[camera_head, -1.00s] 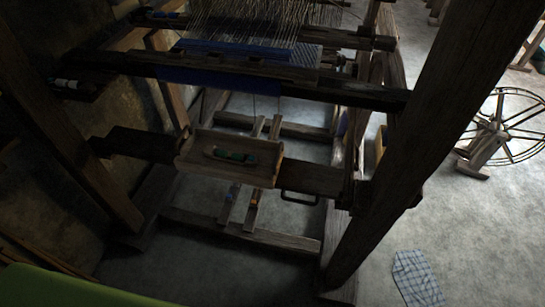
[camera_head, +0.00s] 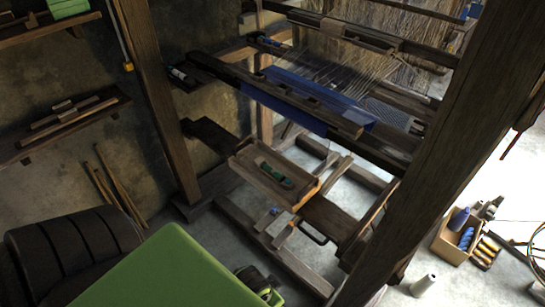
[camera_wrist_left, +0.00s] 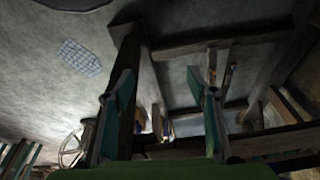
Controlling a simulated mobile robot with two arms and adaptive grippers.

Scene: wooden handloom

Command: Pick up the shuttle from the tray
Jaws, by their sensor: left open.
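The shuttle (camera_head: 275,174) is a small dark piece with a green part, lying in a shallow wooden tray (camera_head: 247,172). The tray sits on a dark beam at the front of the handloom, in the middle of the head view. My left gripper (camera_wrist_left: 160,76) shows in the left wrist view with its two fingers wide apart and nothing between them. Wooden beams show beyond the fingers. I cannot make out the tray or shuttle in that view. My right gripper is in neither view.
A thick slanted loom post (camera_head: 428,150) stands right of the tray, another post (camera_head: 160,105) left of it. Blue cloth (camera_head: 305,103) lies on the loom above. A box with blue spools (camera_head: 455,238) is on the floor at right. Wall shelves (camera_head: 65,125) are at left.

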